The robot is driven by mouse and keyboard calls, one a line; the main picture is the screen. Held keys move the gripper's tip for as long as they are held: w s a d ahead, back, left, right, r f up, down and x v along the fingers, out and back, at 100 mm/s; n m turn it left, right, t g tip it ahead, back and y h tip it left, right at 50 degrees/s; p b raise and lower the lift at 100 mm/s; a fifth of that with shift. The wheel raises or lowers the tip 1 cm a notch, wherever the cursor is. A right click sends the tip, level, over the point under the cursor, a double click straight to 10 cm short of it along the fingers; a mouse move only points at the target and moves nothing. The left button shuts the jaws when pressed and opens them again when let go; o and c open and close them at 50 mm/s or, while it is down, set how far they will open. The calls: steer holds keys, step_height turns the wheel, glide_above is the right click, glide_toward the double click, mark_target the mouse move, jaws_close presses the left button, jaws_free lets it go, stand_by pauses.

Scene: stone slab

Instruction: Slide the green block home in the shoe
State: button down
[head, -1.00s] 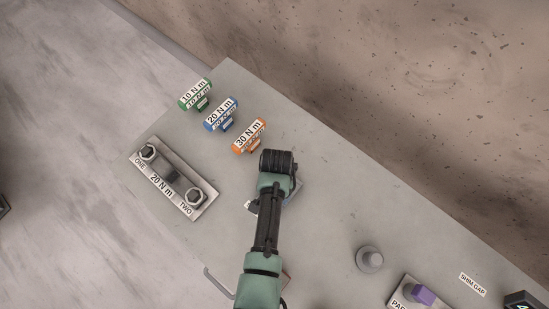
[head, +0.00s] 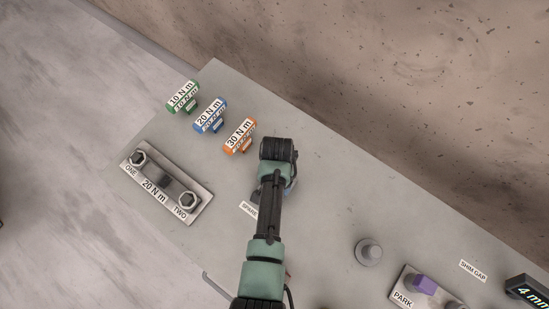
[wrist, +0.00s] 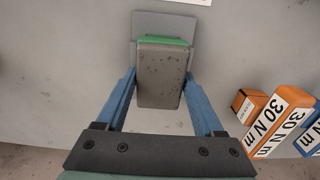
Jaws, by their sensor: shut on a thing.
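My gripper (wrist: 160,76) has its two blue fingers against the sides of a block (wrist: 159,80). The block shows a dark grey, speckled near face and a green strip (wrist: 164,41) along its far edge. A flat grey plate (wrist: 166,24) lies under and beyond the block; it may be the shoe, but I cannot tell how far the block sits in it. In the head view my gripper (head: 277,150) hides the block, and only a small grey-blue edge shows beside my arm.
Green 10 N m (head: 183,97), blue 20 N m (head: 210,115) and orange 30 N m (head: 240,135) pieces stand at upper left. A two-bolt plate (head: 166,184) lies left. A grey knob (head: 369,252), PARK plate (head: 404,299) with purple piece (head: 424,285) and display (head: 527,291) are lower right.

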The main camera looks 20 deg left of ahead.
steer(key=shift+w+d, duration=0.1)
steer(key=shift+w, duration=0.2)
jaws_free()
step_height(320, 180, up, 13)
steer(key=b, duration=0.1)
stand_by(0.7)
stand_by(0.4)
